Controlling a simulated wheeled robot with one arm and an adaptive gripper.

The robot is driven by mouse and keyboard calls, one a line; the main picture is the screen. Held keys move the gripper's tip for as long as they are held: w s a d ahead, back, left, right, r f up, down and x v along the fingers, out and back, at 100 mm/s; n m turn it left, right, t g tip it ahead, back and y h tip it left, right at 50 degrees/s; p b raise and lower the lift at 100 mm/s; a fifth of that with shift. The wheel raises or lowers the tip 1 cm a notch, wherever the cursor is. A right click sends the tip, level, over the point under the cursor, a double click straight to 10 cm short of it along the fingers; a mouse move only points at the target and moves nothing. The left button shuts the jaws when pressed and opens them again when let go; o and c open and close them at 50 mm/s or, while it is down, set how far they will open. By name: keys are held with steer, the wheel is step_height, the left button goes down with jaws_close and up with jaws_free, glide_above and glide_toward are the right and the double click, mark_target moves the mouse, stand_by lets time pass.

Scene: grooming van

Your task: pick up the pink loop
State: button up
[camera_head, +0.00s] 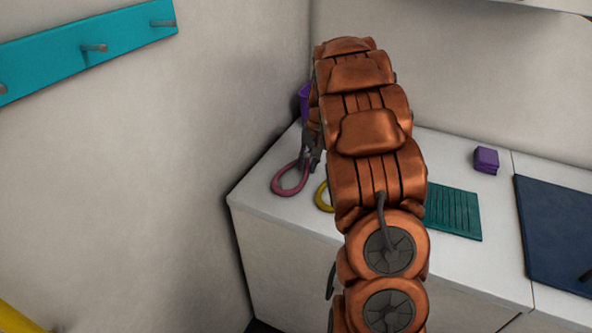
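The pink loop (289,192) lies at the left end of the white counter, near its left edge. My gripper (309,162) is low over the counter at the upper right end of the loop. Its dark fingers overlap that end in the picture. My copper-coloured arm hides part of the gripper, and the fingers are too small to tell whether they are open or shut on the loop.
A yellow ring-like thing (322,197) lies right of the loop, partly hidden by my arm. A purple item (304,100) stands behind. A teal ribbed mat (453,212), a small purple block (486,159) and a dark blue mat (555,225) are on the right. A teal peg rail (60,57) is on the left wall.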

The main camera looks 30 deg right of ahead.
jaws_close()
steer(key=shift+r, duration=0.1)
